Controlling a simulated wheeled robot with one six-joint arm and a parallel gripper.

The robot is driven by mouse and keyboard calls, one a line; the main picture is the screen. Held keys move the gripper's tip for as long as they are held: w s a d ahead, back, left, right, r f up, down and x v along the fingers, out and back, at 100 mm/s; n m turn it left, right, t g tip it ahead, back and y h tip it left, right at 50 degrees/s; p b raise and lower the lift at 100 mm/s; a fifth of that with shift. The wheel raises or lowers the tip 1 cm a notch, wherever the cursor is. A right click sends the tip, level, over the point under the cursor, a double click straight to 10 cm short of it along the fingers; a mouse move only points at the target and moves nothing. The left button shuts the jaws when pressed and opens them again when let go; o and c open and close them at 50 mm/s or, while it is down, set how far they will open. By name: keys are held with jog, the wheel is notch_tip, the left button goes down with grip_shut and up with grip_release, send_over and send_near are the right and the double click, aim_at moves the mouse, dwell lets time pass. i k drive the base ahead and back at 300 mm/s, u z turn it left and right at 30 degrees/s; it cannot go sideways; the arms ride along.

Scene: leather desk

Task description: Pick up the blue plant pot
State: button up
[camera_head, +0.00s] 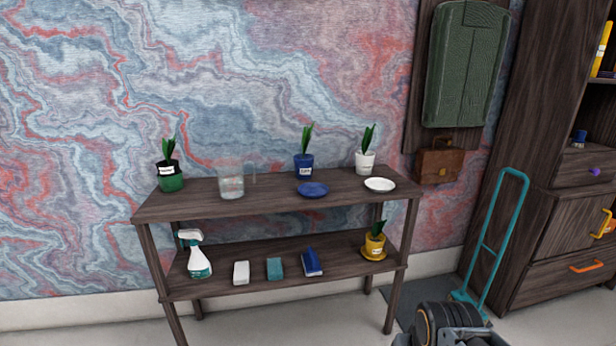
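The blue plant pot (304,171) stands upright on the top shelf of a dark wooden rack (240,204), towards the back, right of the middle. It has a white label and a green leafy plant (306,139) in it. A blue saucer (313,190) lies just in front of it. Dark and grey parts at the bottom edge, right of the rack, look like my arm. No gripper fingers can be made out there, and nothing touches the pot.
A glass jar (231,182) and a green pot (170,178) stand left of the blue pot; a white pot (365,163) and white saucer (380,185) are right. The lower shelf holds a spray bottle (199,262), several small blocks and a yellow pot (375,246). A teal trolley (490,245) stands right.

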aim_at(303, 163)
jog(key=z, duration=0.45)
jog(key=k, duration=0.6)
jog(key=i, duration=1.55)
jog(key=u, duration=0.8)
